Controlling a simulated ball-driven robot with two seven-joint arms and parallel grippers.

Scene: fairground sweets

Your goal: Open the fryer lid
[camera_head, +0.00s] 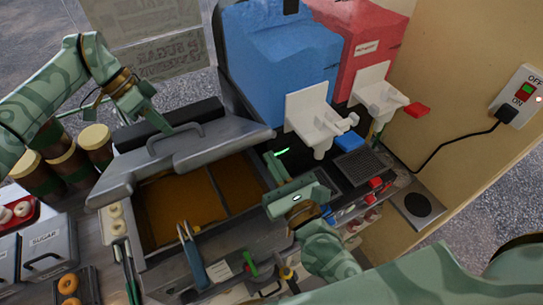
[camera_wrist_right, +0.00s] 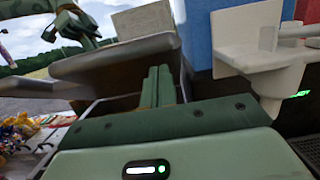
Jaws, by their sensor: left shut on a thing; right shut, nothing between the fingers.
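The grey fryer lid (camera_head: 205,146) is tilted up at the back of the fryer, and brown oil (camera_head: 185,208) shows below its front edge. The lid also shows in the right wrist view (camera_wrist_right: 115,58). My left gripper (camera_head: 163,125) is shut on the lid's curved handle (camera_head: 172,134); in the right wrist view it is at the top left (camera_wrist_right: 72,22). My right gripper (camera_head: 276,166) is shut and empty, beside the fryer's right edge and apart from the lid. Its closed fingers (camera_wrist_right: 158,88) fill the middle of the wrist view.
Blue (camera_head: 290,60) and red (camera_head: 365,40) drink machines with white dispensers stand behind on the right. Brown jars (camera_head: 72,165) stand at the left. Tongs (camera_head: 190,250) lie at the fryer's front. A wall switch (camera_head: 523,92) is at far right.

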